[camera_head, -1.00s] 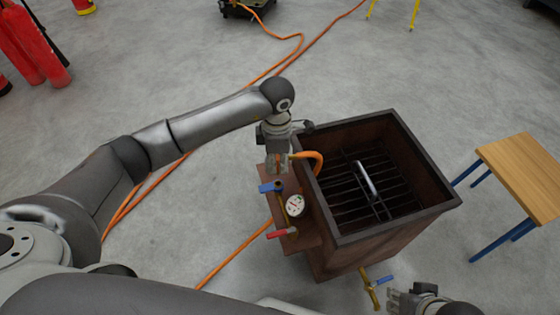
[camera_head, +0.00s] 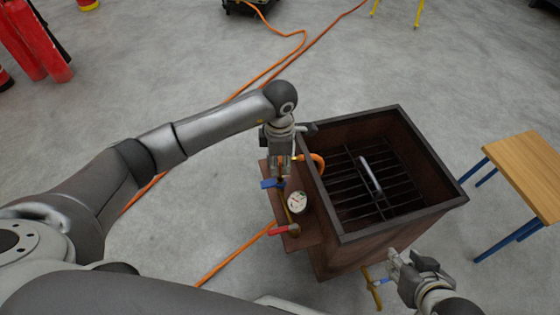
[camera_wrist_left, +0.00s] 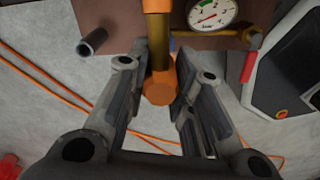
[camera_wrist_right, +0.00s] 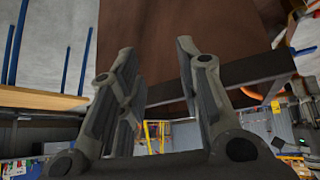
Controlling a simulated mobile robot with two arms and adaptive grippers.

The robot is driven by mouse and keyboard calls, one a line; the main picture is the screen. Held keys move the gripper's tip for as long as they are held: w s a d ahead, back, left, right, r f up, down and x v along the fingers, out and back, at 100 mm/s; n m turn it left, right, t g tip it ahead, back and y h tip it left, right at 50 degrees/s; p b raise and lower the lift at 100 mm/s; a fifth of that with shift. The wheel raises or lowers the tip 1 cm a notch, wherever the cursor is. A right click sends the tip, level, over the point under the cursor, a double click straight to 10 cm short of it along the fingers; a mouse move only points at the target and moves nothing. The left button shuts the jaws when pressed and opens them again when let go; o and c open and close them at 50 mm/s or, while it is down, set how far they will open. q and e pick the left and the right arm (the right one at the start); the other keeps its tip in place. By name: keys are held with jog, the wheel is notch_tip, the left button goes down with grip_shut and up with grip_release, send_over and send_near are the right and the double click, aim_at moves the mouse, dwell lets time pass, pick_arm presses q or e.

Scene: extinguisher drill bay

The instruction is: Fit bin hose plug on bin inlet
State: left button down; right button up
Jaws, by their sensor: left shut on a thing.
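My left gripper (camera_head: 281,168) is shut on the orange hose plug (camera_wrist_left: 159,90), beside the bin's left wall. In the left wrist view the orange body sits between the fingers, in line with a brass pipe (camera_wrist_left: 158,42). I cannot tell whether the plug is seated on an inlet. An orange hose loop (camera_head: 318,162) runs from the gripper to the rusty bin (camera_head: 362,240). A dark pipe stub (camera_wrist_left: 93,41) protrudes from the brown panel (camera_wrist_left: 120,14). My right gripper (camera_head: 393,262) is open and empty near the bin's front right corner; it also shows in the right wrist view (camera_wrist_right: 160,65).
A gauge (camera_head: 297,202), a blue lever (camera_head: 271,184) and a red lever (camera_head: 284,230) are on the bin's left side. A brass valve (camera_head: 372,290) is low at its front. A wooden-topped table (camera_head: 525,165) stands right. Orange hoses (camera_head: 235,252) cross the floor. Red extinguishers (camera_head: 35,45) stand at upper left.

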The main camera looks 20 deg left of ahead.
pick_arm(q)
jog(key=shift+f, duration=0.1)
pick_arm(e)
jog(key=shift+w+a+r, duration=0.1)
jog(key=shift+w+r, duration=0.05)
jog(key=shift+w, duration=0.2)
pick_arm(q)
jog(key=shift+f, duration=0.2)
pick_arm(e)
jog(key=shift+w+a+r+t, duration=0.3)
jog(key=shift+w+r+t, duration=0.3)
jog(key=shift+w, duration=0.25)
pick_arm(q)
jog(key=shift+b, duration=0.3)
pick_arm(e)
jog(key=shift+s+f, duration=0.1)
jog(key=shift+f, duration=0.05)
dwell(0.6)
pick_arm(q)
jog(key=shift+f, duration=0.3)
pick_arm(e)
jog(key=shift+w+a+r+t+y, duration=0.2)
jog(key=shift+w+r+t, duration=0.15)
jog(key=shift+w+r, duration=0.15)
jog(key=shift+w+a+r+t+y, duration=0.15)
jog(key=shift+w+r+t, duration=0.2)
jog(key=shift+w, duration=0.25)
